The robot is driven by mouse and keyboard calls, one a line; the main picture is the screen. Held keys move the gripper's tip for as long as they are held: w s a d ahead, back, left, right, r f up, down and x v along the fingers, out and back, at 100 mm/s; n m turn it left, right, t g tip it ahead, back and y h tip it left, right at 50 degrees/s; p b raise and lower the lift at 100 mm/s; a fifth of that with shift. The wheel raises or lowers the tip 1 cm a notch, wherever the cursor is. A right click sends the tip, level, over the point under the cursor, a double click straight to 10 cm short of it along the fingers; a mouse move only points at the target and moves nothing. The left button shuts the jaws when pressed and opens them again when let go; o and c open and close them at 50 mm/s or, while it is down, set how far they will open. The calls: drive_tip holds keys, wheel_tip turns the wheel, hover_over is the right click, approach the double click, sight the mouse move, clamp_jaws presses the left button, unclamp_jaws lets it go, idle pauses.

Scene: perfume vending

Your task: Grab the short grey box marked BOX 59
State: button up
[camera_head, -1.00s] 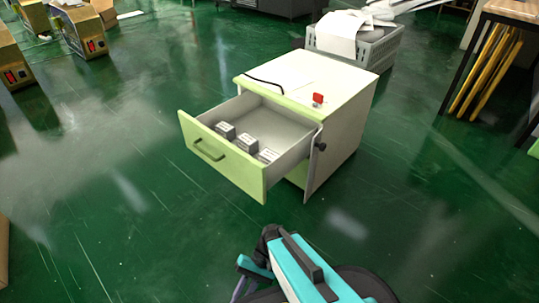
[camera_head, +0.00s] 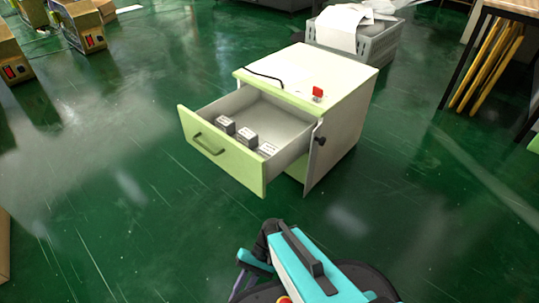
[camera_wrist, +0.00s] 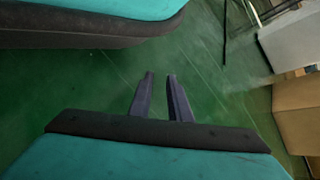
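Three short grey boxes with pale tops sit in a row in the open drawer (camera_head: 222,158) of a white and light-green cabinet: a left one (camera_head: 226,125), a middle one (camera_head: 246,138) and a right one (camera_head: 267,149). The drawer front partly hides the right one. Their markings are too small to read, so I cannot tell which is BOX 59. My gripper (camera_wrist: 160,74) shows two dark fingers slightly apart with nothing between them, over the green floor. In the head view it is low, in front of the cabinet and away from the boxes, partly hidden by my arm.
The cabinet top (camera_head: 310,75) carries a small red object (camera_head: 317,92) and a black cable. A grey crate (camera_head: 380,42) with papers stands behind it. Machines stand at the far left, a table (camera_head: 510,8) at the right. The floor around the drawer is clear.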

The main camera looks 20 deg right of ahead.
wheel_tip(320, 180, up, 27)
drive_tip(key=n+y+p, duration=0.1)
drive_tip(key=n+p, duration=0.3)
drive_tip(key=p, duration=2.4)
drive_tip(key=s+d+r+h+p, duration=0.1)
drive_tip(key=d+r+h+p, duration=0.2)
drive_tip(key=p, duration=0.8)
drive_tip(key=s+d+r+t+h+p, duration=0.1)
drive_tip(key=d+r+h+p, duration=0.2)
drive_tip(key=d+r+p, duration=0.4)
drive_tip(key=s+d+r+m+h+p, duration=0.1)
drive_tip(key=d+r+h+p, duration=0.2)
drive_tip(key=r+p, duration=1)
drive_tip(key=shift+d+t+h+p, duration=0.35)
drive_tip(key=shift+d+p, duration=0.95)
drive_tip(key=shift+p, duration=0.55)
drive_tip(key=shift+o, duration=0.2)
drive_tip(key=o, duration=0.3)
drive_tip(key=shift+s+a, duration=0.1)
drive_tip(key=shift+a, duration=0.1)
